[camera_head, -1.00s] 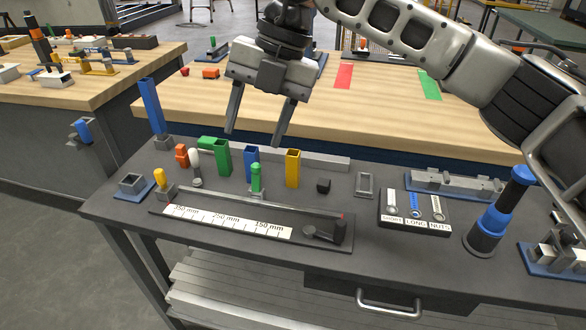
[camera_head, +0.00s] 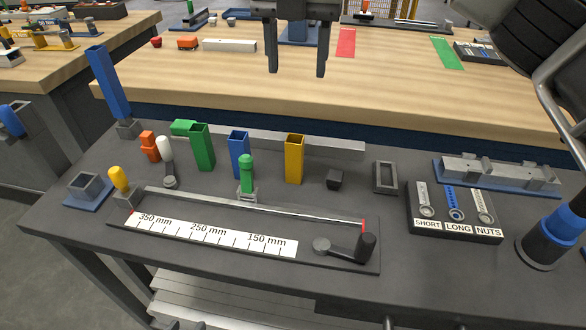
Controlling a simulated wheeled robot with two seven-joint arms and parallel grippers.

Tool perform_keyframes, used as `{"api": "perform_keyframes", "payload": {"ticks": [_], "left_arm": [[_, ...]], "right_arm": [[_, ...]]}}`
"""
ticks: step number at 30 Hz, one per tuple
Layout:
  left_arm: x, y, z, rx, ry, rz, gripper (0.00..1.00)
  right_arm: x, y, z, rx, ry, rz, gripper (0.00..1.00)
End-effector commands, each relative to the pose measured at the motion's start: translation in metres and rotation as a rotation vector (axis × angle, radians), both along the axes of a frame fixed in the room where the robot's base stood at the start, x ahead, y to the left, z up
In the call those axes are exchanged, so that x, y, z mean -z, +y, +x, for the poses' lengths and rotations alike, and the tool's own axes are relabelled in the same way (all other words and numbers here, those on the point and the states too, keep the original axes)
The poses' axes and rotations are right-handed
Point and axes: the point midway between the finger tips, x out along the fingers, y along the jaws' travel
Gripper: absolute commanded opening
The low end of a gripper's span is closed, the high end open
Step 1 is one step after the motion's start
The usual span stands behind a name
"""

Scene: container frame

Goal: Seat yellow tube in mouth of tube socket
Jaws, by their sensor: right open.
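The yellow tube (camera_head: 294,160), square and open-topped, stands upright on the dark bench, right of the blue tube. A square grey socket (camera_head: 86,186) with an open mouth sits on a blue base plate at the bench's left; it looks like the tube socket, and its mouth looks empty. My right gripper (camera_head: 297,74) is at the top of the view, fingers pointing down and apart, with nothing between them. It appears above and behind the yellow tube, clear of it. My left gripper is not in view.
Green (camera_head: 202,148) and blue (camera_head: 239,152) tubes stand left of the yellow one. A tall blue post (camera_head: 108,82) leans at the back left. A measuring fixture (camera_head: 240,215) lies in front. A labelled tray (camera_head: 455,212) is at right. A wooden table (camera_head: 400,100) lies behind.

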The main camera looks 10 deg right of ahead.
Motion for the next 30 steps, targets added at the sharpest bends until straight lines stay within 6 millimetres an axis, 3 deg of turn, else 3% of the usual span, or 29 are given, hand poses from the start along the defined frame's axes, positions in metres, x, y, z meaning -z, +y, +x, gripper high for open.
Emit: {"api": "perform_keyframes", "payload": {"ticks": [2, 8, 18, 30], "left_arm": [[0.006, -0.002, 0.003, -0.001, -0.015, -0.013, 0.36], [-0.003, -0.003, 0.006, 0.0, -0.03, -0.025, 0.36], [-0.005, -0.004, 0.006, 0.001, -0.031, -0.023, 0.36], [-0.005, -0.003, 0.004, 0.001, -0.02, -0.015, 0.36]], "right_arm": [[0.016, 0.0, 0.0, 0.0, 0.0, 0.0, 0.53], [0.036, 0.0, 0.0, 0.0, 0.004, -0.001, 0.53], [0.105, 0.0, 0.0, 0.0, 0.004, 0.0, 0.53], [0.143, 0.001, 0.002, 0.0, 0.004, -0.001, 0.53]]}}
